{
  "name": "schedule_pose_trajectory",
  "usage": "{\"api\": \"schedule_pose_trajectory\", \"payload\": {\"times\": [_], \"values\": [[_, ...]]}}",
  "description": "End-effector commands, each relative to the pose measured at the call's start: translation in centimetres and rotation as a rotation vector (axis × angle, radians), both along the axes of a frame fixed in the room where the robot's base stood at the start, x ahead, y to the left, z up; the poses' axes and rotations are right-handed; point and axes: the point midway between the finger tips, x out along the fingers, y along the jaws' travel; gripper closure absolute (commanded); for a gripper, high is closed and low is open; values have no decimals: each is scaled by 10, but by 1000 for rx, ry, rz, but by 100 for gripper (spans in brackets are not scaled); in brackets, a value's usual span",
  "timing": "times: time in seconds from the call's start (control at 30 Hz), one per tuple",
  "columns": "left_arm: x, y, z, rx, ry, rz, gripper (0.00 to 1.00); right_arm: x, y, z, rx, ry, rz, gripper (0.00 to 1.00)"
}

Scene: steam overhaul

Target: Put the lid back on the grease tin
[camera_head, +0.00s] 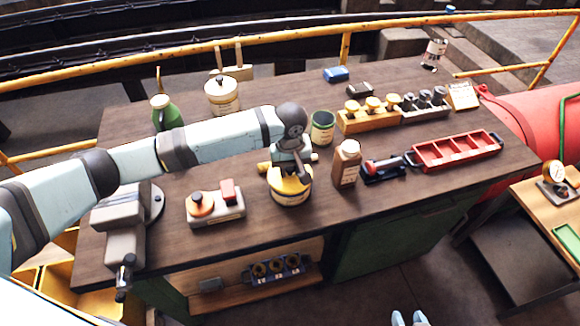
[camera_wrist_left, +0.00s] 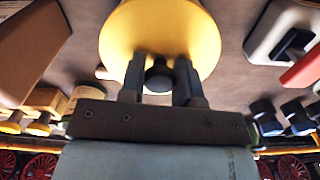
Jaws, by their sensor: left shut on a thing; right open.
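My left gripper (camera_head: 288,163) points down from above at the grease tin (camera_head: 291,199), a short yellow tin with a pale label band near the middle of the bench. In the left wrist view my left gripper (camera_wrist_left: 160,78) is shut with a finger on either side of the dark knob (camera_wrist_left: 159,76) of a round yellow lid (camera_wrist_left: 160,30). In the head view the yellow lid (camera_head: 293,184) is at the top of the tin, partly hidden by the gripper. I cannot tell whether it is fully seated. My right gripper is not in view.
A grey vise (camera_head: 125,226) is at the left end. A red tray (camera_head: 455,151) lies further right.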

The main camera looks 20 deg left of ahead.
Motion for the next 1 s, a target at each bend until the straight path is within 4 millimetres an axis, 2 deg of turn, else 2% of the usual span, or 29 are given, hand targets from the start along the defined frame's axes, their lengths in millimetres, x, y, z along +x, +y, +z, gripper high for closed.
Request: {"api": "schedule_pose_trajectory", "payload": {"times": [1.0], "values": [[0, 0, 0, 0, 0, 0, 93, 0, 0, 16, 1, -2, 1, 57]]}}
